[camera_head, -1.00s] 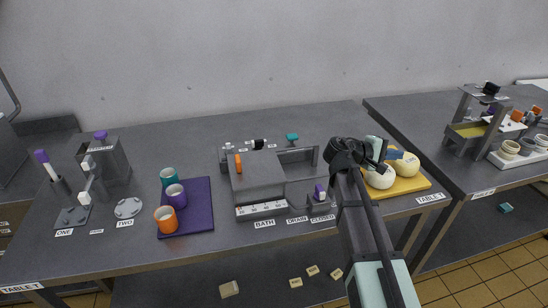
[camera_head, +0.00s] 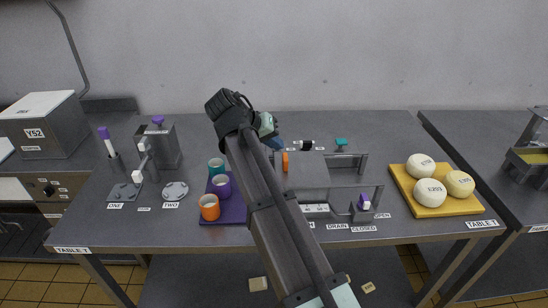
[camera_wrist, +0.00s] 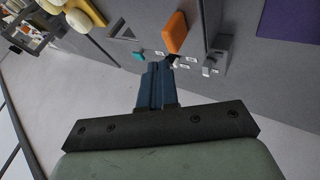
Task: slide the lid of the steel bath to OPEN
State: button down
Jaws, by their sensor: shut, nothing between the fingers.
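The steel bath (camera_head: 317,209) stands mid-table with a strip on its front. Its grey lid (camera_head: 308,172) lies over the left part; a bare rail frame extends to the right. An orange handle (camera_head: 285,161) stands at the lid's left edge. My gripper (camera_head: 277,144) is just behind and left of the handle, its blue fingers partly hidden by my arm. In the wrist view, the shut, empty fingers (camera_wrist: 170,62) point toward the orange handle (camera_wrist: 175,32); I cannot tell whether they touch it. My arm hides the bath's left end.
A purple mat (camera_head: 236,214) with several cups lies left of the bath. A purple-topped drain knob (camera_head: 364,203) is at its front right. A yellow tray (camera_head: 425,210) with white and cream rounds is farther right. A teal knob (camera_head: 341,143) stands behind.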

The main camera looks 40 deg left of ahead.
jog(key=s+a+r+g+y, duration=0.1)
jog(key=s+a+r, duration=0.1)
jog(key=s+a, duration=0.45)
jog(key=shift+m, duration=0.3)
jog(key=w+d+f, duration=0.1)
jog(key=w+f, duration=0.1)
jog(key=w+d+f, duration=0.2)
jog(key=f, duration=0.1)
jog(key=w+d+f, duration=0.1)
jog(key=w+f, duration=0.1)
jog(key=f, duration=0.1)
jog(key=shift+w+d+f, duration=0.2)
jog(key=shift+w+d, duration=0.45)
jog(key=shift+w, duration=0.05)
send_near(326, 168)
jog(key=w+f, duration=0.1)
jog(key=w, duration=0.1)
jog(key=w+f, duration=0.1)
jog(key=w, duration=0.1)
jog(key=w+f, duration=0.1)
jog(key=w, duration=0.1)
jog(key=shift+d+f, duration=0.2)
jog(key=shift+d, duration=0.2)
